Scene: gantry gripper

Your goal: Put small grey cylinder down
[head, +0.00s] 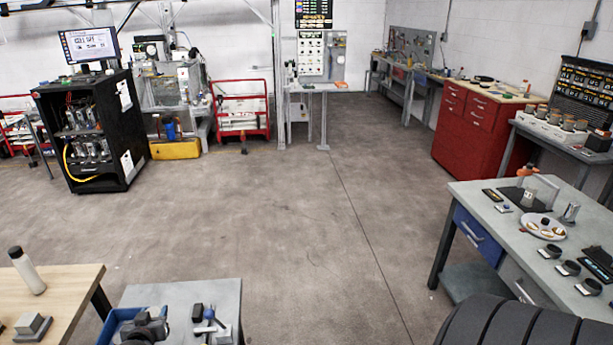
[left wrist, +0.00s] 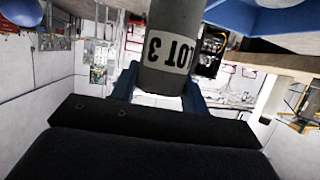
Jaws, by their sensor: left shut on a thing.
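The small grey cylinder (left wrist: 185,18) fills the upper middle of the left wrist view. It has a white label reading "LOT 3", partly cut off. My left gripper (left wrist: 160,82) is shut on it, with a blue finger on each side. The cylinder's far end runs out of the picture at the top, so I cannot tell whether it touches anything. In the head view I cannot make out the held cylinder clearly among the dark shapes at the bottom left. My right gripper is not in view.
A grey table (head: 180,294) at the bottom holds a blue tray (head: 113,322) and small items. A wooden table (head: 72,283) with a pale bottle (head: 28,272) is at the left. A workbench (head: 470,195) with a plate and parts stands at the right. The middle floor is clear.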

